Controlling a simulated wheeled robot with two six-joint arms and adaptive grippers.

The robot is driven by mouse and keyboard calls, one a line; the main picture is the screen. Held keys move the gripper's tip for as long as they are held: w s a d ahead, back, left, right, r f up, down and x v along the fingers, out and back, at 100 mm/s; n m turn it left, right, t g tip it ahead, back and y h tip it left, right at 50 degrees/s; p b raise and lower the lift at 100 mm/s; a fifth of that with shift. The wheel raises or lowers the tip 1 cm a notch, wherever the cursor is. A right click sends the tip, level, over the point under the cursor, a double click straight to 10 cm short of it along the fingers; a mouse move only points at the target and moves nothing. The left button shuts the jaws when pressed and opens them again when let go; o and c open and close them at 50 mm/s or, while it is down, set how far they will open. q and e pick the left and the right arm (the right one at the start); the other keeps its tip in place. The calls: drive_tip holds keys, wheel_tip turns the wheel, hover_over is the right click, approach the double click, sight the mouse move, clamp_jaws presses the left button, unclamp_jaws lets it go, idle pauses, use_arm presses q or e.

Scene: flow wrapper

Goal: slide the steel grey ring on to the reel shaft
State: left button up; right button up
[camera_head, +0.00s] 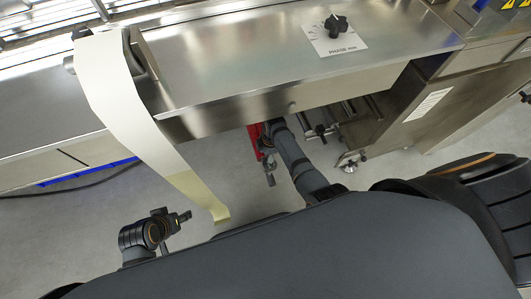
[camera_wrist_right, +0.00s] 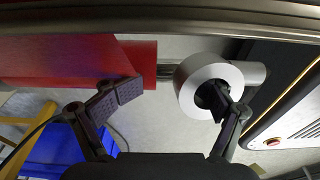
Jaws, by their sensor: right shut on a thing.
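The steel grey ring (camera_wrist_right: 188,78) is a thick, pale grey ring in the right wrist view, with its hole turned towards the camera. My right gripper (camera_wrist_right: 172,95) has one finger in that hole and the other to the left; it is shut on the ring. The reel shaft (camera_wrist_right: 258,72) runs sideways behind the ring and shows on both sides of it. I cannot tell whether the ring is around the shaft or in front of it. In the head view my right arm reaches under the machine's edge. My left gripper (camera_head: 180,218) is at lower left, its jaws unclear.
A red roll (camera_wrist_right: 80,62) lies left of the ring, along the shaft's line. A dark panel with an orange edge (camera_wrist_right: 290,100) is close on the right. The steel machine top (camera_head: 250,60) overhangs my right arm. A pale film strip (camera_head: 125,100) hangs at left.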

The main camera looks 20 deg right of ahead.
wheel_tip(320, 180, up, 12)
drive_tip(key=d, duration=0.1)
drive_tip(key=shift+d, duration=0.35)
drive_tip(key=shift+s+f, duration=0.1)
drive_tip(key=shift+f, duration=0.05)
